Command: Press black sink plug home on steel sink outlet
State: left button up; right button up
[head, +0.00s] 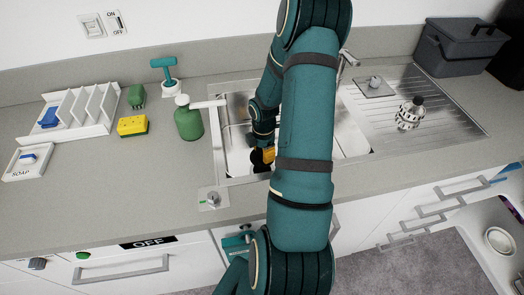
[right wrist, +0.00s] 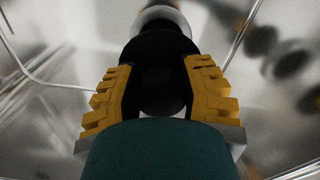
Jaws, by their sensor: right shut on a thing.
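The steel sink (head: 351,140) is set in the grey counter, and my right arm crosses in front of much of it. My right gripper (head: 264,156) is low inside the left part of the sink. In the right wrist view its yellow fingers (right wrist: 160,92) are shut on the black sink plug (right wrist: 156,47), which is round and dark. A pale steel ring, seemingly the sink outlet (right wrist: 162,17), shows just beyond the plug. The plug covers part of it, so I cannot tell whether they touch. My left gripper is not in view.
A yellow sponge (head: 132,125) and a white rack (head: 75,112) are farther left. A strainer-like item (head: 409,115) stands on the ribbed drainer at right. The front-left counter is clear.

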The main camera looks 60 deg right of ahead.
aim_at(263, 170)
jog(key=shift+p, duration=0.3)
notch_tip(263, 170, down, 3)
jog(key=b, duration=0.2)
jog(key=shift+f+b, duration=0.2)
jog(key=shift+b, duration=0.1)
jog(key=shift+f+b, duration=0.75)
jog(key=shift+f, duration=0.45)
jog(key=shift+f, duration=0.85)
dwell(0.4)
jog(key=o, duration=1)
